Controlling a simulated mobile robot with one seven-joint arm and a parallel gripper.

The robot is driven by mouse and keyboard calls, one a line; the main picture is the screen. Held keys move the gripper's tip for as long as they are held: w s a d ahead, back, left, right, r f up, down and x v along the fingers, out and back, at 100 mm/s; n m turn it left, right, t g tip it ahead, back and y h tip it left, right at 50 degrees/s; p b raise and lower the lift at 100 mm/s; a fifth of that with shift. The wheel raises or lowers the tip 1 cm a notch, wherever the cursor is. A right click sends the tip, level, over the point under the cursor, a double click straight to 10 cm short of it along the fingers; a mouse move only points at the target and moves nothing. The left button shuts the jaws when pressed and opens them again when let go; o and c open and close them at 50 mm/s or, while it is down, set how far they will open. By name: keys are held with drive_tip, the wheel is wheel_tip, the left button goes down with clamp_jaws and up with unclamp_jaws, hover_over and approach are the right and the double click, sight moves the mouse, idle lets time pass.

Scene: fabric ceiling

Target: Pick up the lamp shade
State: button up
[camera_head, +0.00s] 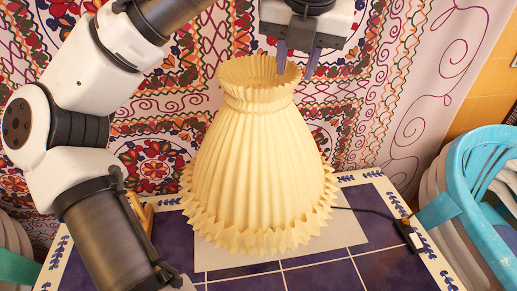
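The lamp shade (258,165) is a pale yellow pleated cone with a ruffled top rim and a ruffled bottom edge. It stands upright on the blue tiled table (318,277), over a light sheet. My gripper (297,63) points down at the top right of the shade's rim. Its two fingers are apart, one over the shade's top opening and the other just right of the rim. No contact with the rim can be made out, and the shade stands on the table. The inside of the shade is mostly hidden.
A dark cord runs right from the shade to a small switch or plug (410,236) at the table's right edge. Stacked turquoise and white chairs (480,190) stand at the right. A patterned fabric (345,110) hangs behind the table.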

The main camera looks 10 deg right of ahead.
sight(292, 83)
drive_tip(key=x, duration=0.2)
drive_tip(key=p+x, duration=0.1)
drive_tip(key=x, duration=0.2)
drive_tip(key=shift+w+d+r, duration=0.1)
drive_tip(key=shift+w+r, duration=0.05)
drive_tip(key=shift+w, duration=0.25)
drive_tip(key=shift+w+f, duration=0.15)
drive_tip(key=shift+f, duration=0.3)
clamp_jaws()
idle(0.8)
